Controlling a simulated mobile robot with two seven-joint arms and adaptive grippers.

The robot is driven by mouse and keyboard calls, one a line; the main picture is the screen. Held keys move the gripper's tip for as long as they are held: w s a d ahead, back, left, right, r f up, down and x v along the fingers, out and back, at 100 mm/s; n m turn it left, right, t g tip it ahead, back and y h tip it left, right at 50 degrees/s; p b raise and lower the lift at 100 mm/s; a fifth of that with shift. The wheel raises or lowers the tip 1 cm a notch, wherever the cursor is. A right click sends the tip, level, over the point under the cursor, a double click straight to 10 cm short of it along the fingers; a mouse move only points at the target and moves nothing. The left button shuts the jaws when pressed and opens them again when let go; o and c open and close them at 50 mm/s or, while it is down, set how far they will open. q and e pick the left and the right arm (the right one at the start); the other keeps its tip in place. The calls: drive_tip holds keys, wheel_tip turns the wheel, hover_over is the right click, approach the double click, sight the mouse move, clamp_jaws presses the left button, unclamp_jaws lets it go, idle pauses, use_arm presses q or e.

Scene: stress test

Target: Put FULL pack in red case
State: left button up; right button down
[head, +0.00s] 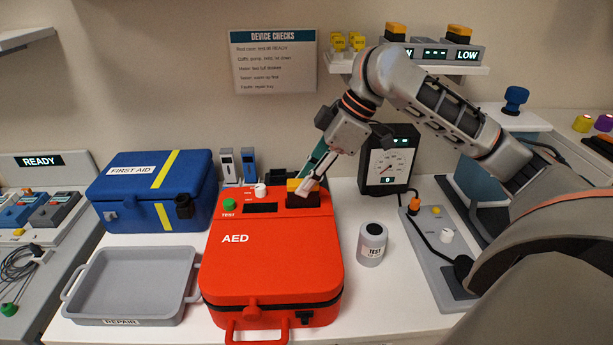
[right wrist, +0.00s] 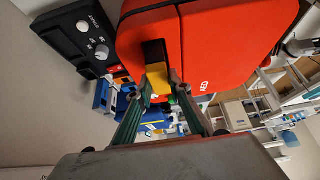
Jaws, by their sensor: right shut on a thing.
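The red case (head: 270,268), marked AED, stands closed on the white table in the head view; it also shows in the wrist view (right wrist: 215,45). A black pack with a yellow top (head: 293,185) is at the top right of the case, over or in its dark slot. I cannot tell how deep it sits. No FULL mark is readable on it. My right gripper (head: 309,190) is shut on this pack from above. The wrist view shows the pack (right wrist: 157,77) between my green fingers (right wrist: 160,92), against the red case. My left gripper is not in view.
A LOW charger (head: 465,56) with yellow-topped packs is on the wall shelf. A blue first aid box (head: 145,190) and grey repair tray (head: 130,318) lie left of the case. A TEST canister (head: 372,243) and a gauge (head: 388,160) stand close on its right.

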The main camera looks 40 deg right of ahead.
drive_tip(key=shift+f, duration=1.25)
drive_tip(key=c, duration=1.8)
unclamp_jaws()
drive_tip(key=shift+o, duration=0.2)
drive_tip(key=v, duration=1.2)
